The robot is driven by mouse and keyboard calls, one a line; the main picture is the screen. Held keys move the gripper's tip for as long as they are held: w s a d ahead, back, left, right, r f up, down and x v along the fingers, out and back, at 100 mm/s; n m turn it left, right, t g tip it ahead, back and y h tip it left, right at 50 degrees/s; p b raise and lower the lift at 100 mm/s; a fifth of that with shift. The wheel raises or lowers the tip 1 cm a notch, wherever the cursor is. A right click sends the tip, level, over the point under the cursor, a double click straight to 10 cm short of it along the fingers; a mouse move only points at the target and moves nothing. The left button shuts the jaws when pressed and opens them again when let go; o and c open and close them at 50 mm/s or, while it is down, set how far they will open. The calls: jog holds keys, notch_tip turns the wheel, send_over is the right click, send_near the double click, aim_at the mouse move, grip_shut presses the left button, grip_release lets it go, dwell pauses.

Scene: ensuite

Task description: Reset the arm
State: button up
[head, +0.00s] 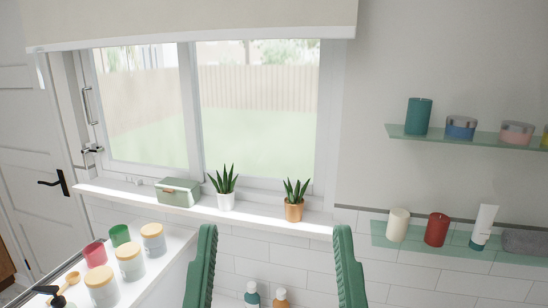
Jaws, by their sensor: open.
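My gripper (275,270) shows at the bottom centre of the head view as two green fingers standing wide apart. It is open, and nothing is between the fingers near the camera. Behind the gap are the white tiled wall and the tops of a teal bottle (252,293) and an orange bottle (281,297), lower down. The rest of my arm is out of view.
A window sill (260,217) holds a green box (178,192) and two potted plants (225,188) (295,199). A counter (150,280) at lower left bears several jars and cups. Two glass shelves (455,134) (430,246) with toiletries and candles project at right.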

notch_tip(320, 180, up, 25)
jog(key=p, duration=2.1)
jog(key=shift+a, duration=0.2)
